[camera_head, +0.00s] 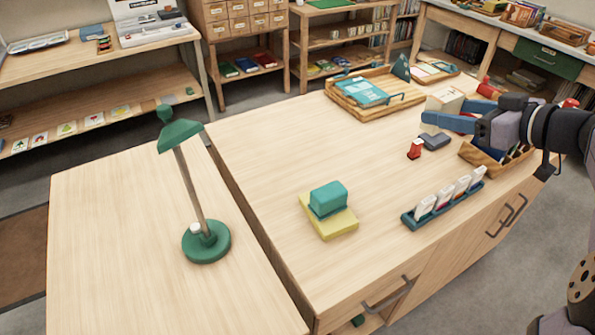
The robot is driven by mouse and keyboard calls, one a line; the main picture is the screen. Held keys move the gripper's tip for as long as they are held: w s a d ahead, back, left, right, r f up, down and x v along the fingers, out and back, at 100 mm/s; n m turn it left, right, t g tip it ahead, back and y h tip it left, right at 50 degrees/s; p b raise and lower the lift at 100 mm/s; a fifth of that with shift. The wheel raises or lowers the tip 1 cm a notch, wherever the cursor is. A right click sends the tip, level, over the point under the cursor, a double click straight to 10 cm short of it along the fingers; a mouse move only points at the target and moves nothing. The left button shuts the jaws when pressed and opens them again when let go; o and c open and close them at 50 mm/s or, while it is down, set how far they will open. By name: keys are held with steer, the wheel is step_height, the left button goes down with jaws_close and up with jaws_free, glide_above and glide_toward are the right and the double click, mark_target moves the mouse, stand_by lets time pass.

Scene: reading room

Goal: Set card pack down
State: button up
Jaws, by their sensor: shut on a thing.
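My gripper (436,121) is at the right, above the far right part of the large wooden table (285,150). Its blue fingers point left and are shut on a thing. A cream block (446,100), which looks like the card pack, shows at the fingers and is partly hidden by them. Whether its underside touches anything below cannot be told from this view.
A red stamp-like piece (415,149) and a dark blue block (435,141) stand below the gripper. A wooden tray (376,110) lies behind. A blue card rack (410,219), a teal block (328,199) on a yellow one (340,226) and a green lamp (206,243) stand nearer. The middle table is clear.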

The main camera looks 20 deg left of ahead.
steer(key=w+a+m+t+h+p, duration=0.1)
steer(key=w+a, duration=0.2)
steer(key=a, duration=0.3)
steer(key=w+a+m+p, duration=0.1)
steer(key=w+a+p, duration=0.1)
steer(key=w+a, duration=0.35)
steer(key=w+a+t+h+p, duration=0.1)
steer(key=w+a, duration=0.1)
steer(key=a, duration=0.6)
steer(key=s+a+m+t+h+p, duration=0.1)
steer(key=s+a+m+p, duration=0.15)
steer(key=a, duration=0.75)
steer(key=s+a+m+h+p, duration=0.1)
steer(key=s+a+p, duration=0.15)
steer(key=a, duration=0.65)
steer(key=shift+n, duration=0.25)
steer(key=shift+s+a+f+p, duration=0.1)
steer(key=shift+s+f, duration=0.05)
steer(key=shift+f, duration=4.6)
steer(key=shift+s+a+f+p, duration=0.1)
steer(key=shift+f, duration=4.7)
steer(key=shift+s+a+f+p, duration=0.1)
steer(key=shift+s+f, duration=0.05)
steer(key=shift+f, duration=4.6)
steer(key=shift+f, duration=0.1)
